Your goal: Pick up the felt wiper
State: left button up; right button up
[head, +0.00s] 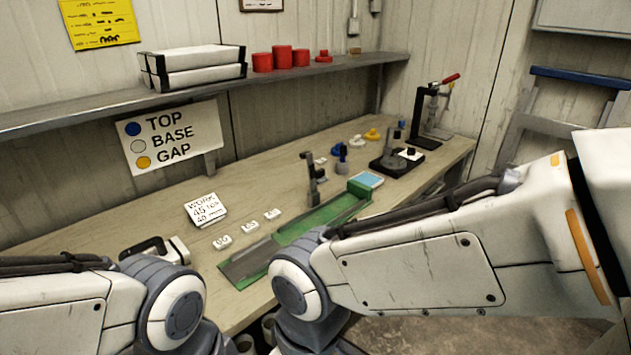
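I cannot pick out the felt wiper for certain. A dark, handle-like object with a pale part (152,246) lies on the workbench (105,212) at the left, partly hidden behind my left arm; it is too covered to name. A dark upright tool (312,178) stands behind the green tray (322,214), which holds a grey channel. Both my arms show in the foreground, bent at the elbows near the bench's front edge. Neither gripper shows, so I see no contact with anything.
Several small white labels (249,226) and a work card (205,210) lie on the bench. Blue, white and yellow pieces (372,135), a dark stand (398,160) and a clamp press (428,120) stand far right. A shelf (215,90) runs above. Bare bench lies around the card.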

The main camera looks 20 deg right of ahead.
aim_at(321, 177)
jog(key=z, duration=1.2)
jog(key=i, duration=0.8)
jog(key=z, duration=0.7)
